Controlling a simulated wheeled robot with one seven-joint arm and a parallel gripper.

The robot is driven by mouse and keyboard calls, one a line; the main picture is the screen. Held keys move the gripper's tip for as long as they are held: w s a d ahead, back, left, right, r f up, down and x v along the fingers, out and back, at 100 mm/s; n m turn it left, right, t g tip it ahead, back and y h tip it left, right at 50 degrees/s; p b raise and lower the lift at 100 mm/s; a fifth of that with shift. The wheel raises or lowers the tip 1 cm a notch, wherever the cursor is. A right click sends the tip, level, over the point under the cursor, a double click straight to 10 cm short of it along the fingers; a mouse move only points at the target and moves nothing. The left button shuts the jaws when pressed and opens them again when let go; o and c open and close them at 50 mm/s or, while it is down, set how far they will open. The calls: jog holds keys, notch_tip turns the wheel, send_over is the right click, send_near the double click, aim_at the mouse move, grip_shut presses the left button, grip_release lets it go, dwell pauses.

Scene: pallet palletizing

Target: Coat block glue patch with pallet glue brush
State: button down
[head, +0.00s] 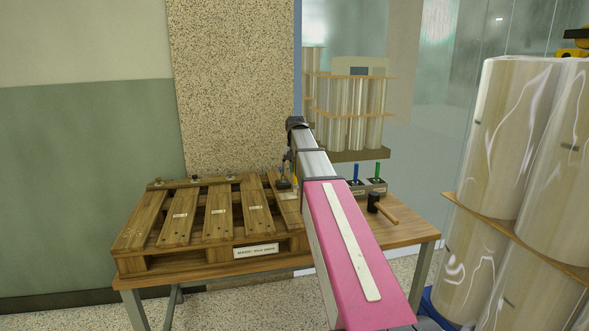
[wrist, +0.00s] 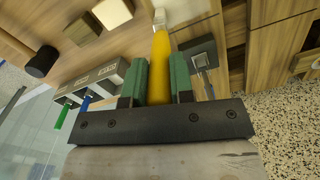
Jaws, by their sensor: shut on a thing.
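My gripper (wrist: 160,78) is shut on the yellow handle of the glue brush (wrist: 161,50), between its green finger pads. The brush's pale end (wrist: 160,17) points to the top of the wrist view, over the table. A wooden block with a white top face (wrist: 112,12) lies left of the brush end, apart from it in the picture. A plainer wooden block (wrist: 83,30) is beside it. Whether the white face is the glue patch or wet glue, I cannot tell. In the head view, the pallet (head: 188,263) stands on the table; my arm hides most of the gripper.
A black-headed mallet (head: 380,205) lies on the table (head: 415,230) at right. Holders with a blue handle (head: 356,172) and a green handle (head: 377,170) stand behind. A dark square tray with a metal-ended tool (wrist: 203,57) is right of the gripper. Wrapped rolls (head: 515,130) stand right.

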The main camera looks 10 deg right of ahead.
jog(key=shift+d, duration=0.1)
jog(key=shift+r, duration=3.45)
jog(key=c, duration=1.6)
grip_release()
grip_shut()
